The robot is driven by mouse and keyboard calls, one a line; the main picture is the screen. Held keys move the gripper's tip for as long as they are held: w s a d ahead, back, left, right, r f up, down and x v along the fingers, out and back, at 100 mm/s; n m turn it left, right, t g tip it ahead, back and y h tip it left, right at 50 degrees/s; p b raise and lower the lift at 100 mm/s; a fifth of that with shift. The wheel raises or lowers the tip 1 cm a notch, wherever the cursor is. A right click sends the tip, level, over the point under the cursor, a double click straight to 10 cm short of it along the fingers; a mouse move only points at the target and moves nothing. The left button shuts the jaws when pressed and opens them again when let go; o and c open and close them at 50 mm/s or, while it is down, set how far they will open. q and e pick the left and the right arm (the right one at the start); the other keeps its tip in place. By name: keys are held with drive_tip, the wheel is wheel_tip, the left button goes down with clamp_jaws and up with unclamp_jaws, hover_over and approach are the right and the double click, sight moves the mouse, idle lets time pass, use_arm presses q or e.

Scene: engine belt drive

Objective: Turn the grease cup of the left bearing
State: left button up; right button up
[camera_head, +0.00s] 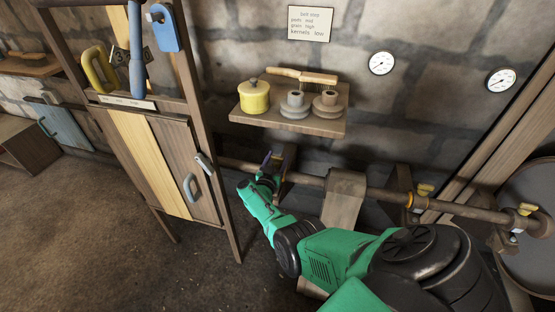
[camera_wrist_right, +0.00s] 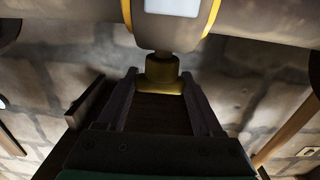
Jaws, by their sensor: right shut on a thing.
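In the right wrist view the brass-coloured grease cup (camera_wrist_right: 160,75) sits between the two dark fingers of my right gripper (camera_wrist_right: 160,88), which is shut on it. The cup's neck joins a bearing (camera_wrist_right: 205,12) with yellow edges and a pale plate, around a thick shaft (camera_wrist_right: 265,18). In the head view my green right arm reaches to the left end of the long shaft (camera_head: 305,179), and my right gripper (camera_head: 270,160) is at the left bearing. The arm hides the cup there. My left gripper is not in view.
A wooden cabinet (camera_head: 180,165) stands close to the left of my right gripper. A wall shelf (camera_head: 325,126) with a yellow pot (camera_head: 254,97) and grey weights hangs above the shaft. Other yellow grease cups (camera_head: 425,189) show farther right along the shaft.

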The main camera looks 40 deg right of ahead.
drive_tip(key=o, duration=1.4)
drive_tip(key=shift+c, duration=0.2)
drive_tip(key=p+v, duration=0.1)
drive_tip(key=v, duration=0.1)
drive_tip(key=p+v, duration=0.2)
drive_tip(key=r+p+v, duration=0.1)
drive_tip(key=v, duration=0.1)
drive_tip(key=shift+a+p, duration=0.1)
drive_tip(key=shift+p, duration=0.3)
drive_tip(key=p, duration=0.2)
approach(277, 158)
drive_tip(key=v, duration=0.3)
drive_tip(key=shift+s+a+f, duration=0.25)
drive_tip(key=shift+a+f, duration=0.1)
drive_tip(key=shift+f, duration=0.05)
